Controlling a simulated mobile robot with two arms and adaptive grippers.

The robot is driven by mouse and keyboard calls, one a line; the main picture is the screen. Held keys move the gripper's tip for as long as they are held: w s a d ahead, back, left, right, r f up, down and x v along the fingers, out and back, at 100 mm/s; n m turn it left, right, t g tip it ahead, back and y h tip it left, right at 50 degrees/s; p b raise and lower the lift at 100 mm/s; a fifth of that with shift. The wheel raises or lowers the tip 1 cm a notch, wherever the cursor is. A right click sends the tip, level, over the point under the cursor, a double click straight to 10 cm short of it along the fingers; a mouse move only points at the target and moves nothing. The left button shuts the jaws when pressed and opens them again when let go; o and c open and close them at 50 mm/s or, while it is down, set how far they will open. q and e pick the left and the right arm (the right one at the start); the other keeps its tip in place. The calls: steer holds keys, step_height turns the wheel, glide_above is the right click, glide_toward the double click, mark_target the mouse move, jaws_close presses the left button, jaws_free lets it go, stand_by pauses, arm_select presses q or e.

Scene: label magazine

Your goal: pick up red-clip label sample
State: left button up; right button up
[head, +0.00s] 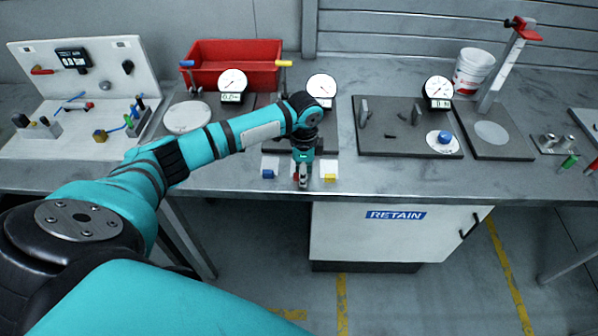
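My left arm reaches in from the left, and its gripper (302,178) points down at the front of the bench, between two small label samples. A bit of red (304,169) shows at the fingers; it looks like the red-clip label sample, mostly hidden by the gripper. I cannot tell whether the fingers are closed on it. The blue-clip sample (268,173) lies just left of the gripper and the yellow-clip sample (329,177) just right. My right gripper is not in view.
A red bin (232,76) and dial gauges (321,88) stand behind the gripper. A dark plate (385,143) with fixtures lies to the right. A white bucket (473,70) stands at the back right. Below the bench is a white RETAIN cabinet (385,245).

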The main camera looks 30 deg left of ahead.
arm_select(q)
jaws_close()
steer(key=shift+r, duration=0.15)
